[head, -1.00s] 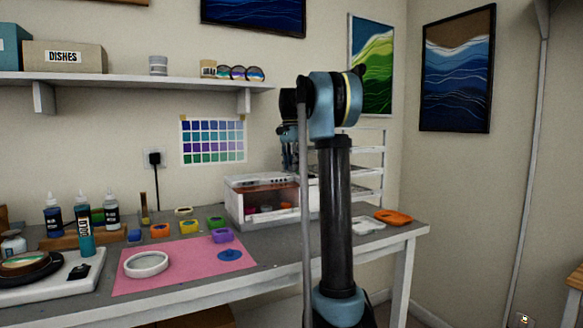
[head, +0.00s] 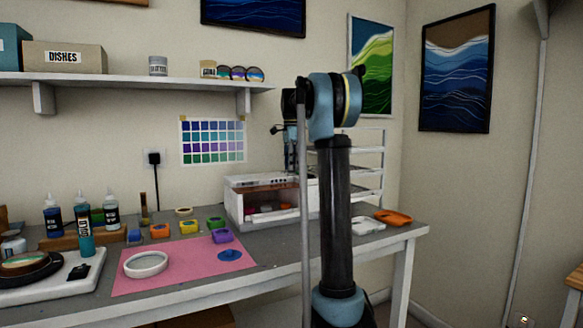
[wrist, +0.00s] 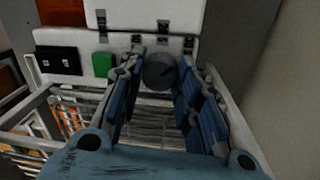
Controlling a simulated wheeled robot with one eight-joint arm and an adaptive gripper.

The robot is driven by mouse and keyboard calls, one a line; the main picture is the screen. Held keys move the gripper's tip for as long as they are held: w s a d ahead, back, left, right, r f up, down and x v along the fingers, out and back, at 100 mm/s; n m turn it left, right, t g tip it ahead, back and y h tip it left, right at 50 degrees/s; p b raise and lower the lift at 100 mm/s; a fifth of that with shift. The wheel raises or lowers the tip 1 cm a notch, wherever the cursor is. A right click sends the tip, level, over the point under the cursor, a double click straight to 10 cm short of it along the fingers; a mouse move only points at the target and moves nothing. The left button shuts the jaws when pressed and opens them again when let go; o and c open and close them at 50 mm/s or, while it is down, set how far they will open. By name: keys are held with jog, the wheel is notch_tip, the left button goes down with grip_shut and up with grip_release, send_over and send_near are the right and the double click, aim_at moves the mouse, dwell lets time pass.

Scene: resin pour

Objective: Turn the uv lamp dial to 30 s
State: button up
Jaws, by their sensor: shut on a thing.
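The UV lamp (head: 236,205) is a white box with an orange-tinted front window, standing at the back right of the bench in the head view. The wrist view shows its white front panel (wrist: 190,45) with a black display (wrist: 58,60), a green button (wrist: 103,64) and a round dark grey dial (wrist: 160,76). My gripper (wrist: 159,64) has its blue fingers on either side of the dial and is shut on it.
A white wire rack (head: 368,170) stands right of the lamp. An orange piece (head: 394,217) and a white piece (head: 368,226) lie at the bench's right end. A pink mat (head: 190,272) with a white ring (head: 146,265) lies in front, near several coloured pots.

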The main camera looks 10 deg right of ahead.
jog(key=shift+w+a, duration=0.1)
jog(key=o, duration=1.1)
jog(key=shift+w+f, duration=0.1)
jog(key=shift+n, duration=0.3)
